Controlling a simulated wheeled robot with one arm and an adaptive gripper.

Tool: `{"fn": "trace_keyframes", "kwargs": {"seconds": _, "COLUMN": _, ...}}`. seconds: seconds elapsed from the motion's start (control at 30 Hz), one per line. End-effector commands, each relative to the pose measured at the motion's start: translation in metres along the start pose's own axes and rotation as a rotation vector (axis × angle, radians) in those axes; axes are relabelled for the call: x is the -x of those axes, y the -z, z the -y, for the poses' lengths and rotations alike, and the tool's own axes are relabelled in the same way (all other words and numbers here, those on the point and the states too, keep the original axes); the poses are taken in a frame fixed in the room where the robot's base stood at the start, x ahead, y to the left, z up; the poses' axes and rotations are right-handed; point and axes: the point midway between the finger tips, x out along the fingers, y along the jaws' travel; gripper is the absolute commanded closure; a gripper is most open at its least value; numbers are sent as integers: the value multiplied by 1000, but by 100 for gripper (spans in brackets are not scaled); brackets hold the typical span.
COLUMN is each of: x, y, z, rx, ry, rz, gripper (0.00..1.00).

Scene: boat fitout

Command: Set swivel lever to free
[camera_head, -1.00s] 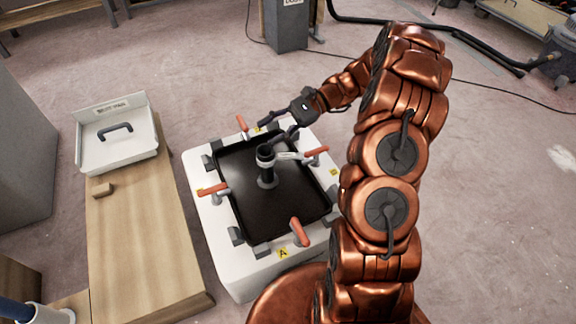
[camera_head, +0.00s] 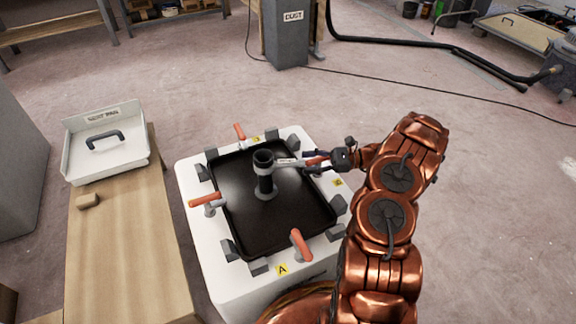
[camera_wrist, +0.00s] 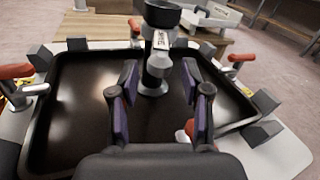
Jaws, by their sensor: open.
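A dark post (camera_head: 264,180) with a grey collar stands upright in a black pan (camera_head: 290,215). A pale, labelled swivel lever (camera_head: 287,162) sticks out from the collar toward the right; its label text is too small to read. In the wrist view the lever (camera_wrist: 160,40) points toward my camera, ahead of and between my fingers. My gripper (camera_head: 312,161) is open above the pan's right side, close to the lever's outer end. Its two fingers (camera_wrist: 161,98) stand apart with nothing between their tips. Whether they touch the lever cannot be told.
Orange-handled clamps ring the pan: front (camera_head: 301,244), left (camera_head: 206,200), back (camera_head: 239,132). A right one (camera_wrist: 188,128) lies close below my fingers, partly hidden. Grey blocks line the pan's rim. A white tray (camera_head: 75,160) sits on a wooden bench at left.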

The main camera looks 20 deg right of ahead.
Motion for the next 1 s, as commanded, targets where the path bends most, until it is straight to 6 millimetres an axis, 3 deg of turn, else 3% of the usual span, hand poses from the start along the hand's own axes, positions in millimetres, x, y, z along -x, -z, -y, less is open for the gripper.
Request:
{"fn": "trace_keyframes", "kwargs": {"seconds": 0.5, "x": -64, "y": 2, "z": -1, "rx": -3, "ry": -2, "rz": 0, "gripper": 52}}
{"fn": "trace_keyframes", "kwargs": {"seconds": 0.83, "x": -71, "y": 0, "z": 0, "rx": -1, "ry": 0, "rz": -1, "gripper": 52}}
{"fn": "trace_keyframes", "kwargs": {"seconds": 1.0, "x": -71, "y": 0, "z": 0, "rx": -1, "ry": -1, "rz": -1, "gripper": 68}}
